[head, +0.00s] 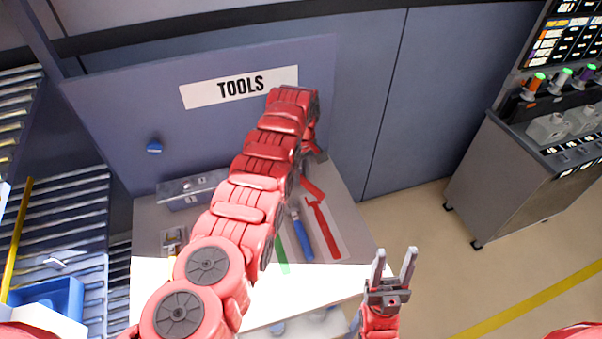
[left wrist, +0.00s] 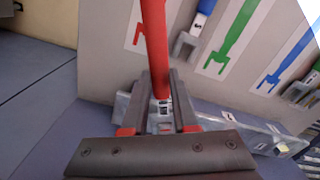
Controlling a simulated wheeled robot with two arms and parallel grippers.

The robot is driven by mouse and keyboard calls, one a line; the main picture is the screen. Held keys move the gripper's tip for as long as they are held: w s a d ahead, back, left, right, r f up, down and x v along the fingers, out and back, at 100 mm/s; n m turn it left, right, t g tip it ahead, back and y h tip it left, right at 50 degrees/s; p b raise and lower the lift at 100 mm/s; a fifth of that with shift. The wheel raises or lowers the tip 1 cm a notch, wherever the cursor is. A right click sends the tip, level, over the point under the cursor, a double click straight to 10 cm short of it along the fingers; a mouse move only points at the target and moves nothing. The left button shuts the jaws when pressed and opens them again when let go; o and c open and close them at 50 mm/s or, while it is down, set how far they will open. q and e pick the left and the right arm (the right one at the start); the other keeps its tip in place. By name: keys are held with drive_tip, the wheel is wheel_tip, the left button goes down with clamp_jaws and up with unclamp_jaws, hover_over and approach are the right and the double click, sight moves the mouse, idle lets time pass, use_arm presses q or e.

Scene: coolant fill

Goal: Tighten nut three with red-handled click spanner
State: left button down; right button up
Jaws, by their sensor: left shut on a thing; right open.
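My left gripper (head: 314,157) is shut on the red-handled spanner (head: 313,190), just above the far part of the tool table. In the left wrist view the red handle (left wrist: 154,45) rises from between the fingers (left wrist: 160,112); the far end of the tool is out of view. A red spanner outline (head: 323,230) marks the bare board beside it. A blue-handled tool (head: 303,236) lies next to that outline. My right gripper (head: 393,268) is open and empty, in front of the table's right edge. Nut three is not in view.
The tool table (head: 345,215) stands below a panel with a TOOLS sign (head: 240,87). A green outline (head: 279,252) and a grey case (head: 192,189) are on it. A grey cabinet (head: 520,185) stands at right; the floor (head: 415,215) between is clear. A blue bin (head: 50,300) is at left.

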use_arm(q)
drive_tip(key=shift+s+a+r+m+p, duration=0.1)
drive_tip(key=shift+s+a+m+p, duration=0.3)
drive_tip(key=shift+p, duration=0.7)
drive_tip(key=shift+m, duration=0.3)
drive_tip(key=shift+a+p, duration=0.15)
drive_tip(key=shift+p, duration=0.25)
drive_tip(key=shift+s+a+m, duration=0.2)
drive_tip(key=shift+m, duration=0.3)
drive_tip(key=shift+s+a+m, duration=0.1)
drive_tip(key=shift+a+m, duration=0.2)
drive_tip(key=shift+m, duration=0.1)
drive_tip(key=shift+a, duration=0.1)
drive_tip(key=shift+s+a+m, duration=0.3)
drive_tip(key=shift+a+m, duration=0.2)
drive_tip(key=shift+m, duration=0.3)
drive_tip(key=shift+a, duration=0.1)
